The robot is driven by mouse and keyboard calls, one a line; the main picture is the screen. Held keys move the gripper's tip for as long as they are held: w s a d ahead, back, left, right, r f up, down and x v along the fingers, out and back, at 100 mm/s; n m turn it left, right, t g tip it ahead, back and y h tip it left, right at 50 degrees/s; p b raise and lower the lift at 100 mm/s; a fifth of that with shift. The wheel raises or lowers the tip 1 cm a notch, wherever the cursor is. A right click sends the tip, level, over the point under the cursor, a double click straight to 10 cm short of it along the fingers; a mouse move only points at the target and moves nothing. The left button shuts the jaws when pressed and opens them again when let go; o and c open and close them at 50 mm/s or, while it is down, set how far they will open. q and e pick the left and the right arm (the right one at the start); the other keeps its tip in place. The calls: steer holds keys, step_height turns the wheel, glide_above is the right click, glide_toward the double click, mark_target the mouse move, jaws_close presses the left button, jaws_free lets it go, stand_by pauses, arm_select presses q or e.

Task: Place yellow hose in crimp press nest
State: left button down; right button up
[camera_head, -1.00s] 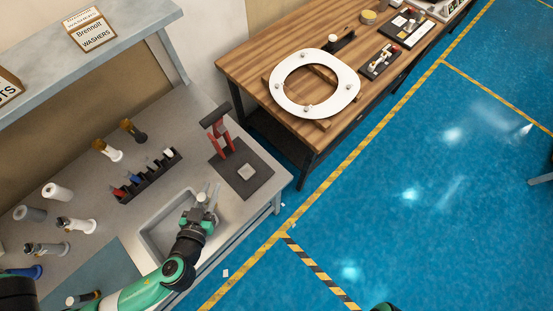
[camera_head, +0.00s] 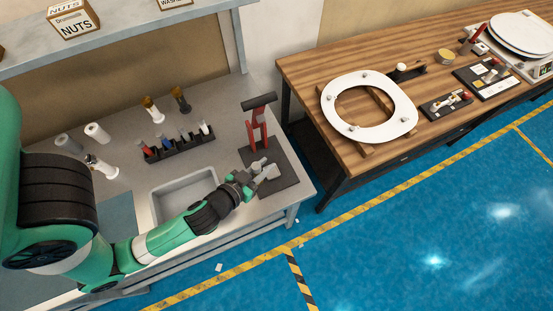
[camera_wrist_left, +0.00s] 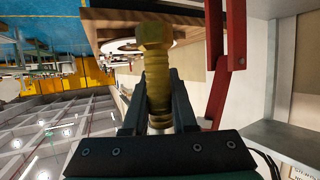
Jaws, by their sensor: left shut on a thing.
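The yellow hose (camera_wrist_left: 157,85) is a ribbed, brassy piece with a hex-shaped end; it stands between the fingers of my left gripper in the left wrist view. My left gripper (camera_head: 264,168) is shut on it, over the dark base plate (camera_head: 287,182) of the crimp press. The red crimp press (camera_head: 257,130), with a black top, stands just behind the gripper in the head view. Its red frame (camera_wrist_left: 222,75) also shows at the right of the wrist view. The nest is largely covered by my gripper, and I cannot tell whether the hose touches it. My right gripper is out of view.
A black rack (camera_head: 180,149) with several coloured parts stands left of the press. Several fittings stand on the grey bench behind a sink (camera_head: 184,196). A wooden table (camera_head: 300,72) with a white toilet seat (camera_head: 410,110) is to the right.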

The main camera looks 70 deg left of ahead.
arm_select(q)
steer(key=w+a+f, duration=0.1)
steer(key=w+f, duration=0.1)
steer(key=w+a+f, duration=0.2)
steer(key=w+a+f+b, duration=0.1)
steer(key=w+a+f, duration=0.1)
steer(key=f, duration=0.1)
steer(key=shift+a, duration=0.2)
steer(key=shift+w+a+f+b, duration=0.1)
steer(key=shift+f+b, duration=0.75)
steer(key=shift+f, duration=0.75)
steer(key=shift+f, duration=0.25)
steer(key=c, duration=0.7)
jaws_free()
steer(key=shift+r, duration=0.2)
